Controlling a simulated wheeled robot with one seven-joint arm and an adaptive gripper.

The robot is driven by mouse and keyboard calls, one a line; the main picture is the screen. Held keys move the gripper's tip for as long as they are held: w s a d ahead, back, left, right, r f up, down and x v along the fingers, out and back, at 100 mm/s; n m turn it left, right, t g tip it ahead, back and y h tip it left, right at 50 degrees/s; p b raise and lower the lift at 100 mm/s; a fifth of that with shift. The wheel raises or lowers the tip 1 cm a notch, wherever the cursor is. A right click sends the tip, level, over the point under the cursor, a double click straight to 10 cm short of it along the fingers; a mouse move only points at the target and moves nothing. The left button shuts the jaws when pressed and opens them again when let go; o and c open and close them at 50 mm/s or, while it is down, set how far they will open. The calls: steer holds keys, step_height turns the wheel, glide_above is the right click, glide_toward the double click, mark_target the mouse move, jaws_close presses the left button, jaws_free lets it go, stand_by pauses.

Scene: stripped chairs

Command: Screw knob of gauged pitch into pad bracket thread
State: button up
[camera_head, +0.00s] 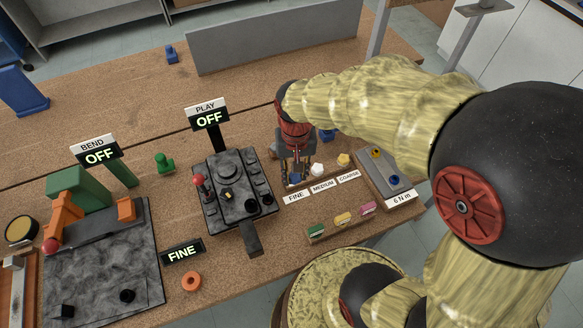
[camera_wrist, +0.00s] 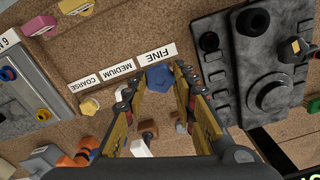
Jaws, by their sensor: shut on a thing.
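My gripper (camera_head: 296,172) points down at the FINE place of the labelled knob row. Its jaws are shut on a blue knob (camera_wrist: 160,78), which shows between the fingertips in the wrist view. I cannot tell whether the knob is clear of the bench. A white knob (camera_head: 317,169) sits by the MEDIUM label and a yellow knob (camera_head: 343,159) by the COARSE label. A sign reading FINE (camera_head: 182,252) lies in front of a dark grey fixture (camera_head: 232,190) with a PLAY OFF sign (camera_head: 207,115). I cannot make out which part is the pad bracket thread.
A grey box marked 6 N m (camera_head: 386,176) stands to the right. A rack with green, yellow and pink pieces (camera_head: 340,222) lies nearer the front. A BEND OFF fixture (camera_head: 100,255) stands at left, with an orange ring (camera_head: 191,281) beside it. The back of the bench is mostly clear.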

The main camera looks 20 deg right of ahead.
steer(key=s+r+p, duration=0.1)
steer(key=s+r, duration=0.3)
steer(key=s, duration=0.5)
steer(key=shift+s+a+r+p, duration=0.15)
steer(key=shift+a+r+p, duration=0.05)
steer(key=shift+a+p, duration=0.25)
steer(key=o, duration=0.5)
jaws_close()
steer(key=shift+f, duration=0.1)
